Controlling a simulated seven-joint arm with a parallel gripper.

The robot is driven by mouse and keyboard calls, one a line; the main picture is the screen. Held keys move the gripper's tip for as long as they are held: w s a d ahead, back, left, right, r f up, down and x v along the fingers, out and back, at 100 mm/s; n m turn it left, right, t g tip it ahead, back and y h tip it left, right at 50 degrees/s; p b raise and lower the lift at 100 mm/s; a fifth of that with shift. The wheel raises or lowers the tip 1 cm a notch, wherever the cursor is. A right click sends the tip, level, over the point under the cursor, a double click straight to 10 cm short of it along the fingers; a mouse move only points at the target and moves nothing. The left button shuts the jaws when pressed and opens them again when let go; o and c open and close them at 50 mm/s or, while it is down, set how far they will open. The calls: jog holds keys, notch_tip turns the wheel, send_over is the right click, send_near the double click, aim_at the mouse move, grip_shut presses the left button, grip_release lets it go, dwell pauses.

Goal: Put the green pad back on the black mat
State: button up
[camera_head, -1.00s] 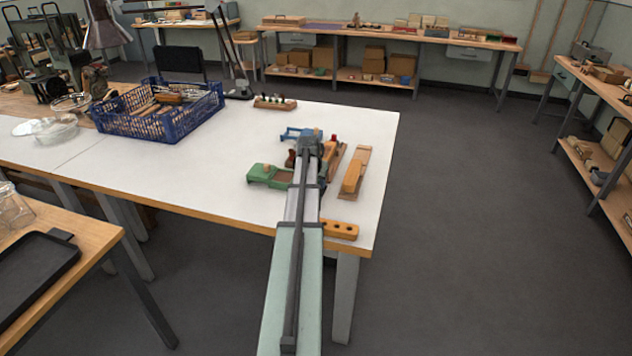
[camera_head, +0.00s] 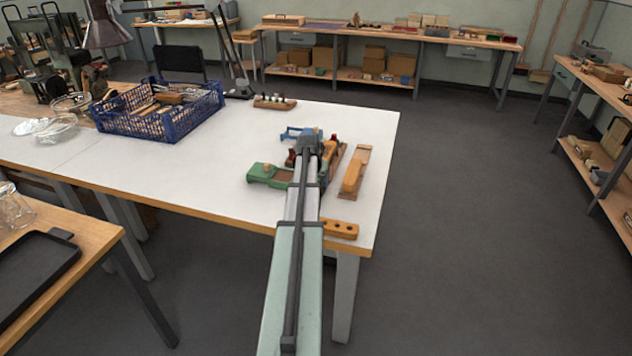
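My arm reaches from the bottom of the picture over the white table. Its dark end, with my gripper (camera_head: 307,150), is above a cluster of coloured parts near the table's right end. The fingers are hidden behind the arm, so I cannot tell whether they are open or hold anything. No black mat can be made out on the white table; a flat black tray-like piece (camera_head: 38,268) lies on the wooden table at lower left.
A blue piece (camera_head: 293,133) lies behind the green one. A wooden block on a board (camera_head: 354,173) and an orange block with holes (camera_head: 341,229) lie right of the arm. A blue crate (camera_head: 205,106) stands at back left. The table's middle (camera_head: 190,170) is clear.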

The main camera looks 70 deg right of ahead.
jog(key=v, duration=1.2)
dwell(1.1)
